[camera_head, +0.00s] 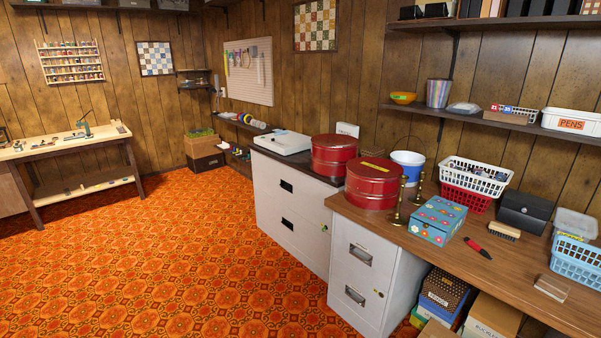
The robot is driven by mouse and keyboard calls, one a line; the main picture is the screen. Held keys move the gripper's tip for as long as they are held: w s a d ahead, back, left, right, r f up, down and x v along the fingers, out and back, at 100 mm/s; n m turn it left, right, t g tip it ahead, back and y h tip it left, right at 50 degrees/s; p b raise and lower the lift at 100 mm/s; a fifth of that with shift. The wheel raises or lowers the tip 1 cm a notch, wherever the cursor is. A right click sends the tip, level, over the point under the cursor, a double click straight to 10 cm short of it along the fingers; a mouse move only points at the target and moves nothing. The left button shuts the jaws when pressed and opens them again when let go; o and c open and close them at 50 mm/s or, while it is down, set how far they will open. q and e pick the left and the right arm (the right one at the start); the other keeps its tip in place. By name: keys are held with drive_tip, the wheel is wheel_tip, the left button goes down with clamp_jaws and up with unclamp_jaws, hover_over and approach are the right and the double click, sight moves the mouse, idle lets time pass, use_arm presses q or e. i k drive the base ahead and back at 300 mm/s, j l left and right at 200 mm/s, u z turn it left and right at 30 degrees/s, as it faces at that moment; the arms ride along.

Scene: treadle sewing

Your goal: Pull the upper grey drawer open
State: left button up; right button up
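Two grey-white metal cabinets stand along the right side, each with two drawers. The near cabinet's upper drawer (361,256) has a recessed metal handle and looks shut. Its lower drawer (352,295) also looks shut, with a small yellowish lock at its right. The wider far cabinet has an upper drawer (296,194) and a lower drawer (292,228) with dark handles, both looking shut. I cannot tell from the picture which upper drawer is meant. Neither of my grippers is in view.
The orange patterned carpet (180,260) before the cabinets is clear. The wooden counter (500,270) above the near cabinet holds a red tin (372,185), brass candlesticks and a blue flowered box (437,220). Boxes (492,315) fill the space under the counter. A workbench (70,142) stands far left.

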sight(303, 195)
drive_tip(key=i+j+u, duration=0.1)
drive_tip(key=i+u, duration=0.2)
drive_tip(key=i, duration=0.4)
drive_tip(key=i+u, duration=0.3)
drive_tip(key=i, duration=0.35)
drive_tip(key=i+l+u, duration=0.3)
drive_tip(key=i, duration=0.35)
drive_tip(key=i+z, duration=0.3)
drive_tip(key=i, duration=0.2)
drive_tip(key=i+z, duration=0.3)
drive_tip(key=i, duration=0.15)
drive_tip(key=i+j+z, duration=0.25)
drive_tip(key=i, duration=0.2)
drive_tip(key=i+z, duration=0.45)
drive_tip(key=i, duration=0.5)
drive_tip(key=j, duration=0.1)
